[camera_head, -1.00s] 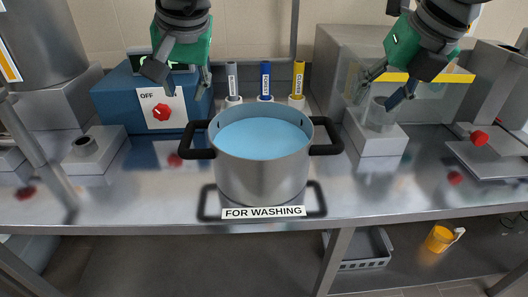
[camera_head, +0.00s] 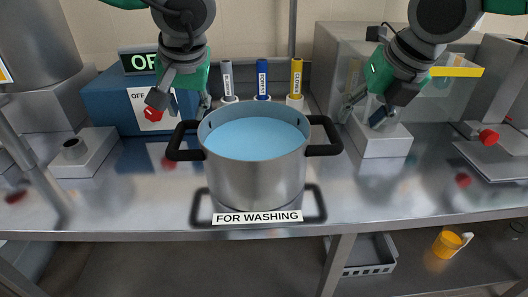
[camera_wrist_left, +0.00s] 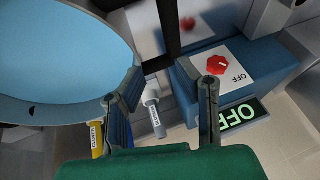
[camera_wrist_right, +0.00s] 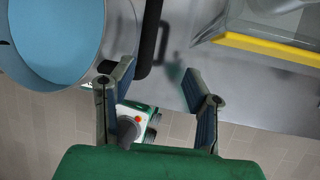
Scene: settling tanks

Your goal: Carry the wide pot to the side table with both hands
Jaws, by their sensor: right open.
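The wide pot (camera_head: 255,180) is a steel pot with a light blue surface inside and two black side handles. It stands upright on the steel bench (camera_head: 420,195). My left gripper (camera_head: 182,100) is open and empty, above and behind the left handle (camera_head: 184,143); that handle also shows between the fingers in the left wrist view (camera_wrist_left: 168,25). My right gripper (camera_head: 364,110) is open and empty, up and right of the right handle (camera_head: 326,136), which also shows in the right wrist view (camera_wrist_right: 148,40). Neither gripper touches the pot. I cannot identify the side table.
A "FOR WASHING" label (camera_head: 257,217) is at the bench's front edge. A blue box with a red knob (camera_head: 153,115) is behind my left gripper.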

